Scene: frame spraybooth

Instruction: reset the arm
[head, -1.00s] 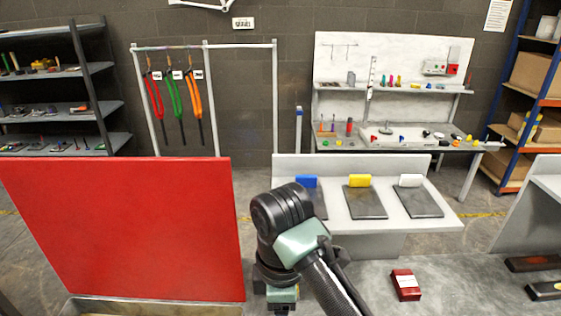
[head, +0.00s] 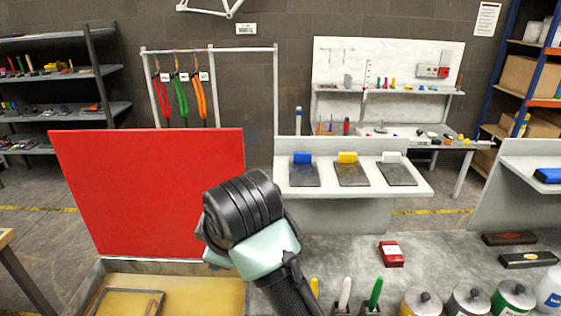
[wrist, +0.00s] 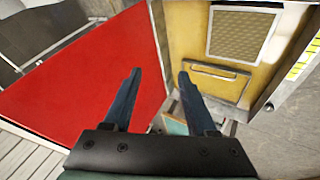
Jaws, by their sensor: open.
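My gripper (wrist: 155,95) shows in the wrist view with its two dark fingers spread apart and nothing between them. The fingers point toward a yellow tray and the lower edge of a red panel. In the head view my arm's dark, pale-green-banded joint rises in the middle, in front of the red panel's right edge. The gripper's fingers cannot be made out there.
The red panel (head: 150,185) stands upright at the left behind the yellow tray (head: 205,295). A white bench (head: 425,185) holds several dark plates. A red box (head: 391,253) lies on the grey worktop (head: 340,250). Several cans (head: 468,301) and brushes (head: 376,293) stand at the front right.

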